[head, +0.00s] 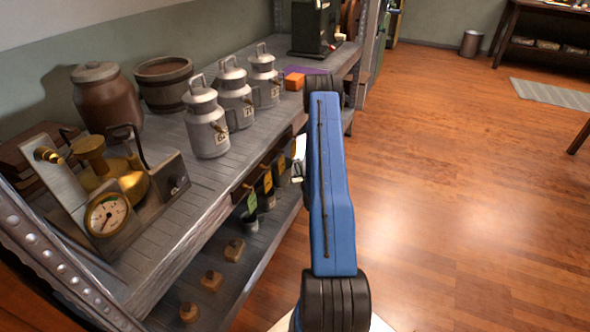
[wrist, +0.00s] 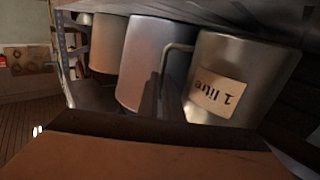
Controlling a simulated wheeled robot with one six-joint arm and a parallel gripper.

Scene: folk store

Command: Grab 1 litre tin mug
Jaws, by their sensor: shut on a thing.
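The 1 litre tin mug (wrist: 245,78) is at the right of the wrist view, its paper label reading upside down. Its thin wire-like handle (wrist: 176,58) reaches left to my gripper (wrist: 162,98). My gripper's dark fingers are shut at the handle; the exact contact is hard to see. In the head view my gripper is mostly hidden behind my blue arm, beside the shelf's front edge.
Another tin mug (wrist: 143,62) is close on the left of my fingers, with a browner vessel (wrist: 104,45) beyond. In the head view, milk cans (head: 207,125) and a brass gauge device (head: 107,214) stand on the shelf (head: 165,215). The wooden floor (head: 450,190) at right is clear.

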